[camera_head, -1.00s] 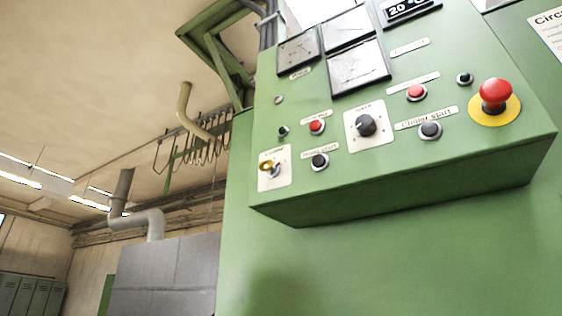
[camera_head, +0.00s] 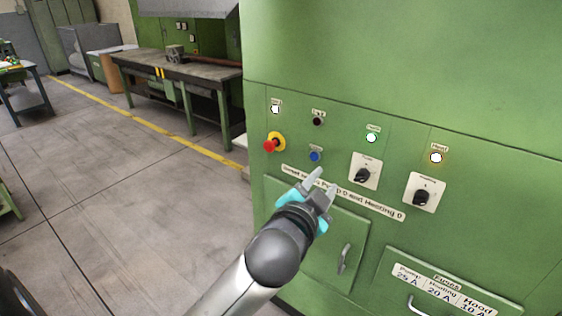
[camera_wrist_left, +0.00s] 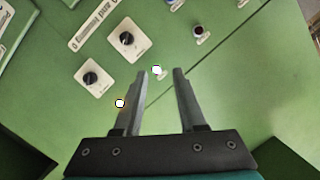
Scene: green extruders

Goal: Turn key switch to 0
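The key switch with its yellow key is not visible in either view now. My left gripper (camera_head: 322,183) is in front of a green control panel (camera_head: 340,110), its two grey fingers apart with nothing between them. It also shows open in the left wrist view (camera_wrist_left: 160,72). A pump rotary switch (camera_head: 363,174) and a heating rotary switch (camera_head: 422,196), both black knobs on white plates, are to the right of the fingers. The left wrist view shows two such knobs, the nearer-centre one (camera_wrist_left: 127,41) and another (camera_wrist_left: 91,78). My right gripper is not in view.
A red emergency stop (camera_head: 271,144) and a blue button (camera_head: 315,156) are close to the fingers. Cabinet doors with handles (camera_head: 344,258) are below. A workbench (camera_head: 180,68) stands at the back left. The floor (camera_head: 100,190) left of the panel is open.

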